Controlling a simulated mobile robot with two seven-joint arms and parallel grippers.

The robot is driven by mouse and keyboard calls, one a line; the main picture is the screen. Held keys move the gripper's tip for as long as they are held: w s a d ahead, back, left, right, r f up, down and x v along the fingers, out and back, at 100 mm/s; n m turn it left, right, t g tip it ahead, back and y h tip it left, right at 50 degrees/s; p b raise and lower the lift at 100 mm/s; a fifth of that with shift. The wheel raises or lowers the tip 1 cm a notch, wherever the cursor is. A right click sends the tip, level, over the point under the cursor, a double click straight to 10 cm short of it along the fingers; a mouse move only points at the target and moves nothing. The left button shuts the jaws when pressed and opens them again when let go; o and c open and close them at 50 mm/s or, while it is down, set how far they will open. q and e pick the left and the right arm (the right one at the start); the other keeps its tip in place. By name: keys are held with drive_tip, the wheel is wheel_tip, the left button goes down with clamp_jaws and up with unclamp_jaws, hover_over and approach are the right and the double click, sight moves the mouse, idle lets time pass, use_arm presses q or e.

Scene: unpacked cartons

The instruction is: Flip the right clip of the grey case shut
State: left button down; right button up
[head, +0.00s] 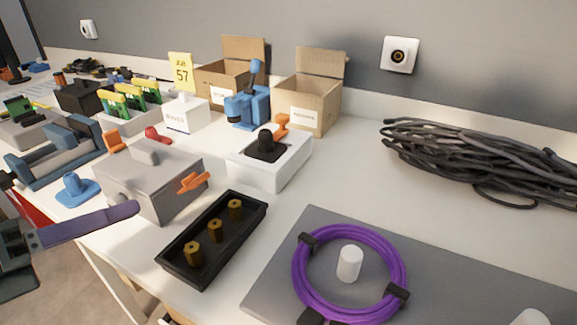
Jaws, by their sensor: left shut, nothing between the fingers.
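The grey case (150,190) stands near the front edge of the table, left of centre, with its lid down and a grey handle on top. Its right orange clip (193,182) is on the right-hand face and appears to stick out at an angle from it. Another orange clip (113,140) stands up at the case's far left end. My left gripper (134,208) comes in from the left with its long purple-grey fingers shut and empty. Its tip is in front of the case's near face; whether it touches cannot be told. My right gripper is out of view.
A black tray (172,260) with brass pieces lies just right of the case. A blue knobbed piece (76,188) stands to its left. A white box (284,174) with a black knob is behind. A purple coil (398,252) lies on a grey mat.

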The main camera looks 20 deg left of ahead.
sight(191, 182)
use_arm(q)
drive_tip(key=shift+d+f+m, duration=0.15)
drive_tip(key=shift+f+m, duration=0.15)
drive_tip(key=shift+f, duration=0.25)
drive_tip(key=x, duration=1)
drive_tip(key=shift+s+d+b, duration=0.1)
drive_tip(key=shift+d+b, duration=0.05)
drive_tip(key=shift+b, duration=0.15)
